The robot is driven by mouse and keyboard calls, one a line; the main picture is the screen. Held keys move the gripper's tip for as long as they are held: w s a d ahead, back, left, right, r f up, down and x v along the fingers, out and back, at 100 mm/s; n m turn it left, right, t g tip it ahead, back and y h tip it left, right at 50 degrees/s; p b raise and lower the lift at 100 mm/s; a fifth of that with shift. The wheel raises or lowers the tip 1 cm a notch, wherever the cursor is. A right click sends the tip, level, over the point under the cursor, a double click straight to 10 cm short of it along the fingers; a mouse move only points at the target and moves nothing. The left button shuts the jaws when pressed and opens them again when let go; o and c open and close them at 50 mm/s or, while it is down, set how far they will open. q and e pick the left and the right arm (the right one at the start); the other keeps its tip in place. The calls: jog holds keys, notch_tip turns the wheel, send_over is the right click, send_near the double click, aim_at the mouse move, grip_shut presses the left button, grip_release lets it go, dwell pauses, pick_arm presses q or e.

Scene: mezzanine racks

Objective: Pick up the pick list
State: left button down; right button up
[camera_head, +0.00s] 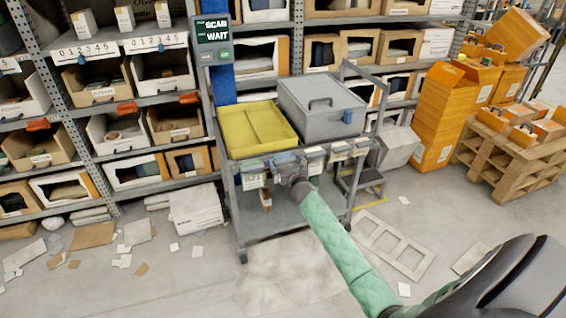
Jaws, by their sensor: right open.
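My right arm comes in from the lower right in a green padded sleeve. Its gripper (288,170) is at the front rail of the grey cart (290,218), among small tags and holders there. The fingers are small and partly lost against the rail; they are open, and I see nothing held. I cannot single out the pick list for certain; white label-like sheets (254,181) hang at the rail just left of the gripper. Whether the gripper touches any of them I cannot tell. My left gripper is not in view.
On the cart stand a yellow tray (236,126) and a grey lidded case (322,102). A sign (214,38) reads "SCAN WAIT". Racks of bins are behind. Orange boxes (440,120) and a wooden pallet stack (510,165) stand right. Papers litter the floor.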

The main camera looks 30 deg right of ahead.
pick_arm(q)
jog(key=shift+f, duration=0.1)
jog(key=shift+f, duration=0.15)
pick_arm(e)
jog(key=c, duration=0.8)
jog(key=shift+r, duration=0.1)
